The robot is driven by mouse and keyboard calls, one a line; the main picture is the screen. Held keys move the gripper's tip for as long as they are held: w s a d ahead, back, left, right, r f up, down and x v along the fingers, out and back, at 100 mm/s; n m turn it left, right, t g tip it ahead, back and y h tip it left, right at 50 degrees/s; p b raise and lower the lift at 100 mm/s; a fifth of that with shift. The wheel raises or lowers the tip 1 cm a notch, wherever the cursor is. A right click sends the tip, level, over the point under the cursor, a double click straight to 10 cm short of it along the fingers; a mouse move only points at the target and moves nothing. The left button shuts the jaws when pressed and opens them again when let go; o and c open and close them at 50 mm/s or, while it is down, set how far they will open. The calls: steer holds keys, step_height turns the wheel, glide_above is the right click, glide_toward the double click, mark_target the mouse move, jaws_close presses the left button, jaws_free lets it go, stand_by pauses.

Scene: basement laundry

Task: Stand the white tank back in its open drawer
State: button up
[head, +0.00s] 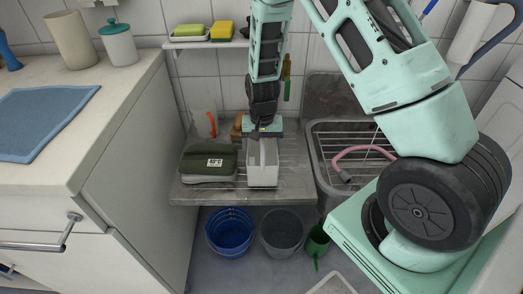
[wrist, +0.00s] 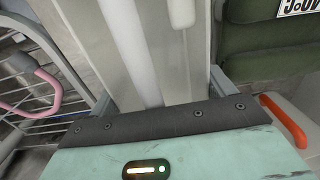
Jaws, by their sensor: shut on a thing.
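My gripper (head: 263,134) comes down from above and is shut on the tank's top end. In the wrist view the tank (wrist: 165,45) fills the space between the fingers of my gripper (wrist: 160,100). I cannot tell whether its base rests on the shelf or hangs just above it. I cannot make out the open drawer in either view.
A wire-racked sink (head: 350,140) with a pink hose (head: 360,150) is at right. Blue (head: 230,232) and grey (head: 282,232) buckets and a green watering can (head: 317,241) stand below.

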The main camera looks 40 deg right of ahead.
steer(key=shift+f, duration=0.6)
steer(key=shift+f, duration=0.15)
steer(key=o, duration=1.2)
